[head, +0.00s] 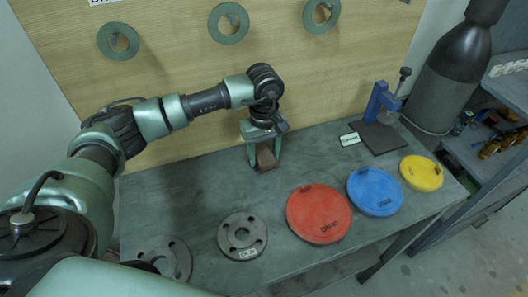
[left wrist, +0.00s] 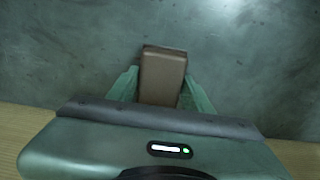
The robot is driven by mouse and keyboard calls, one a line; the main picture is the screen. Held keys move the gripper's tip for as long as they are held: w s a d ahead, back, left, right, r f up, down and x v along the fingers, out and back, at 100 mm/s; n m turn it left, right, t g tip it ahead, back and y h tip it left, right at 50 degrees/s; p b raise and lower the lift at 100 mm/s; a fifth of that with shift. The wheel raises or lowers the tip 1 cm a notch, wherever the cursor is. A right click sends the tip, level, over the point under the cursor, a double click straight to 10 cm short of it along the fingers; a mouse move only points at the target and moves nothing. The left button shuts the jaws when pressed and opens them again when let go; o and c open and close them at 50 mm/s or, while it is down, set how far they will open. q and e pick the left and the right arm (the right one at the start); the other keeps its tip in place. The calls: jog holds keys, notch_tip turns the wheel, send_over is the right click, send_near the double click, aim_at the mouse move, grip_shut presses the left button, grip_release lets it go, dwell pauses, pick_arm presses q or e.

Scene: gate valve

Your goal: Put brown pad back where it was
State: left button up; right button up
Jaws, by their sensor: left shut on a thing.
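My left gripper (head: 264,160) points down over the back of the grey workbench, near the wooden board. It is shut on the brown pad (head: 267,159). In the left wrist view the brown pad (left wrist: 163,76) sits between the two green fingers of the left gripper (left wrist: 162,88), its far end reaching past them. The pad is at or just above the bench top; I cannot tell if it touches. My right gripper is not in view.
On the bench (head: 190,205) lie a red disc (head: 319,214), a blue disc (head: 375,192), a yellow disc (head: 422,173) and grey flanges (head: 243,236). A blue clamp stand (head: 379,101) stands at the back right with a small label (head: 349,139) beside it. Green rings (head: 229,23) hang on the board.

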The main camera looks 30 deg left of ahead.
pick_arm(q)
jog(key=shift+f, duration=0.2)
jog(key=o, duration=1.3)
jog(key=shift+r, duration=0.1)
